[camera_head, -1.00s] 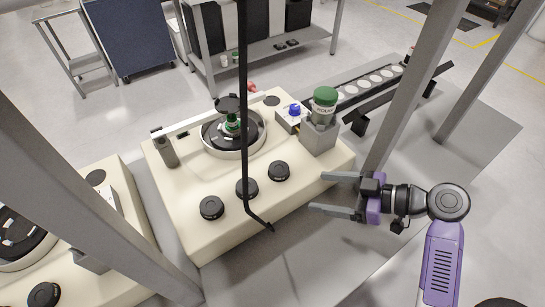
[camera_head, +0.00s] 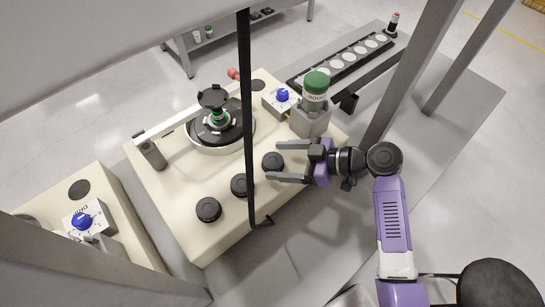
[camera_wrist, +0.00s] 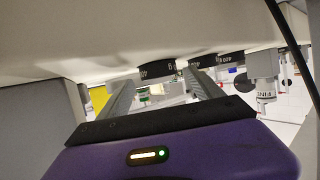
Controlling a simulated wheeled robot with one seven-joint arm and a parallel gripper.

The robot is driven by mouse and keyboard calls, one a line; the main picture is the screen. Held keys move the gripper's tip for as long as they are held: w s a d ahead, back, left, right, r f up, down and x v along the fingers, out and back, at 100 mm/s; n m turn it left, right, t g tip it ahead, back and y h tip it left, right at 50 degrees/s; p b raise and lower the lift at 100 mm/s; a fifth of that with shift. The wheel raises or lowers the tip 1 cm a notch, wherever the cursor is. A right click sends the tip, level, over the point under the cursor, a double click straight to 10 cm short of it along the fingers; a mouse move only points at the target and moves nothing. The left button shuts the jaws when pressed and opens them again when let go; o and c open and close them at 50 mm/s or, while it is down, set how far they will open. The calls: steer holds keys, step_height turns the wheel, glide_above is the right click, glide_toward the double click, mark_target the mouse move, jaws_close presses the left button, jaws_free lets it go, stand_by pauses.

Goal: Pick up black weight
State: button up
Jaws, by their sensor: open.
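Three black round pieces stand in a slanted row along the front of a cream machine (camera_head: 180,225): a right one (camera_head: 273,161), a middle one (camera_head: 242,185) and a left one (camera_head: 208,209). I cannot tell whether one of them is the black weight. My gripper (camera_head: 275,161) is open and empty, its fingers pointing left, with the right piece between the fingertips as seen from above; I cannot tell the height gap.
A round dish (camera_head: 190,137) holds a green-capped bottle under a black disc (camera_head: 213,97). A green-lidded jar (camera_head: 315,87) sits on a grey block. A black vertical bar (camera_head: 248,130) and grey posts (camera_head: 405,90) stand nearby. A slotted rack (camera_head: 345,62) is behind.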

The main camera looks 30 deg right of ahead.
steer(key=shift+w+a+f, duration=0.3)
steer(key=shift+w+a, duration=0.1)
steer(key=shift+w, duration=0.05)
jaws_close()
steer(key=shift+r, duration=0.1)
